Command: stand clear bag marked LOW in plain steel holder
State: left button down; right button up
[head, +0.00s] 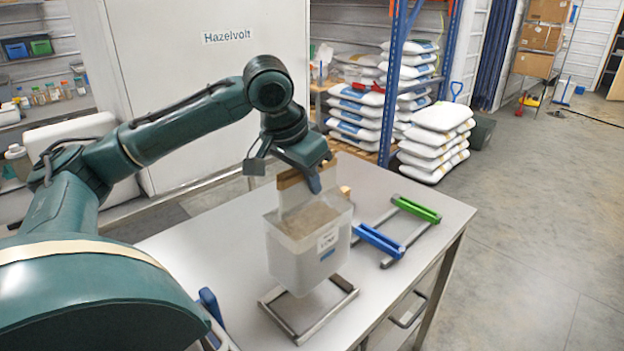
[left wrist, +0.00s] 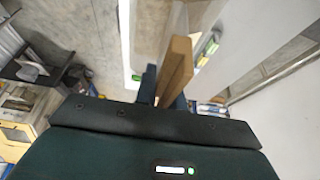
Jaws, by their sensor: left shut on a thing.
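The clear bag (head: 296,262) has a white label with dark lettering too small to read surely, a blue patch below it and brown contents. My left gripper (head: 313,180) is shut on the brown strip at its top. This strip (left wrist: 176,68) also shows between the fingers in the left wrist view. The bag hangs upright over the table. The plain steel holder (head: 342,307), a low grey frame, lies directly below it in the head view, partly hidden by the bag. I cannot tell whether they touch. My right gripper is not in view.
The steel table (head: 395,305) also bears a holder with a blue bar (head: 378,240) and one with a green bar (head: 416,208), right of the bag. A blue item (head: 210,304) stands at the near left edge. White sacks (head: 435,145) are stacked beyond the table.

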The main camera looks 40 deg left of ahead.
aim_at(306, 200)
pick_arm(q)
jog(key=shift+f, duration=1.2)
notch_tip(306, 200, down, 3)
jog(key=b, duration=0.4)
jog(key=shift+f, duration=0.2)
jog(key=shift+f+b, duration=0.5)
jog(key=shift+f, duration=1.25)
jog(key=shift+s+p, duration=0.1)
jog(key=shift+p, duration=0.4)
jog(key=shift+f, duration=0.55)
